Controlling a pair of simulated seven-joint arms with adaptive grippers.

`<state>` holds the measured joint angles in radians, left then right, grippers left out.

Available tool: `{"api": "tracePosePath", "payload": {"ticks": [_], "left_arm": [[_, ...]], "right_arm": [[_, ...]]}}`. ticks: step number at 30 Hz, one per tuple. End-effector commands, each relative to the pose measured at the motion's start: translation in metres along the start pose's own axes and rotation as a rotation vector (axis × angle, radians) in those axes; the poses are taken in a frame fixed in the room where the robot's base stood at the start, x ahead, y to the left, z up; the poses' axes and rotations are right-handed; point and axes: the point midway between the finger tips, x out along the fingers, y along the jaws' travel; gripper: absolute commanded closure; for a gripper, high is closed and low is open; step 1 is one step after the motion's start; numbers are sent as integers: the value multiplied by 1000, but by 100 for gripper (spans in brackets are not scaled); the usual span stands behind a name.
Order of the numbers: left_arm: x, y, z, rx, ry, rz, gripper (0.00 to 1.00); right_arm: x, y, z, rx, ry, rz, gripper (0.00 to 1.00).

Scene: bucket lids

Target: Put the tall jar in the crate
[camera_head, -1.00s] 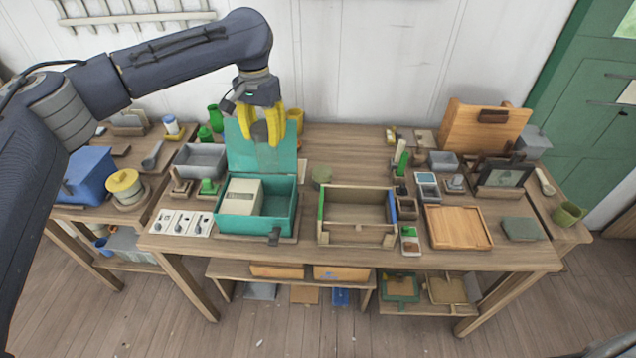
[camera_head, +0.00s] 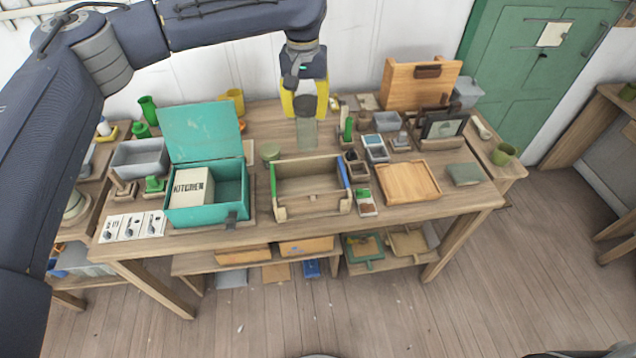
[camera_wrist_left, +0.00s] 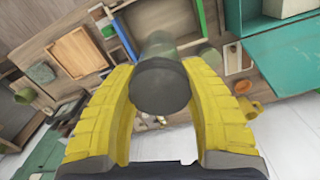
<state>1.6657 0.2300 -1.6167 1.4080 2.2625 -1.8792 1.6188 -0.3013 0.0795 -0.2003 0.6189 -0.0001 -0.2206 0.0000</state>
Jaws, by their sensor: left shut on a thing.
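My left gripper (camera_head: 305,110), with yellow fingers, is shut on the tall jar (camera_head: 307,134), a grey-green see-through cylinder. The jar hangs upright below the fingers, behind the crate in the head view. In the left wrist view its dark round end (camera_wrist_left: 161,86) is between the yellow fingers (camera_wrist_left: 160,105). The crate (camera_head: 305,168) is an open wooden box with a green left edge and a blue right edge. It looks empty. The crate also shows beyond the jar in the left wrist view (camera_wrist_left: 122,36). My right gripper is not in view.
An open teal box (camera_head: 198,215) with its lid raised stands left of the crate. A small green round container (camera_head: 271,152) is behind the crate's left corner. Small pots and a wooden tray (camera_head: 408,181) lie to the right. A wooden rack (camera_head: 418,84) stands behind.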

Motion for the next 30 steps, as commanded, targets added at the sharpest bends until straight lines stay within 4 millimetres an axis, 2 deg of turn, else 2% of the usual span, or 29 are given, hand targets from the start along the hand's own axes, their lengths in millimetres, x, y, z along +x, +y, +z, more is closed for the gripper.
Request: {"api": "tracePosePath", "payload": {"ticks": [6, 18, 24, 30], "left_arm": [[43, 0, 2, -9, -7, 3, 92], [126, -1, 2, -9, -3, 2, 92], [147, -1, 2, -8, -2, 2, 92], [153, -1, 2, -8, -1, 1, 92]], "right_arm": [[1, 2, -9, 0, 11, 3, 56], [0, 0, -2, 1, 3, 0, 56], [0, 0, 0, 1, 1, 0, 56], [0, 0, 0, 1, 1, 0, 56]]}}
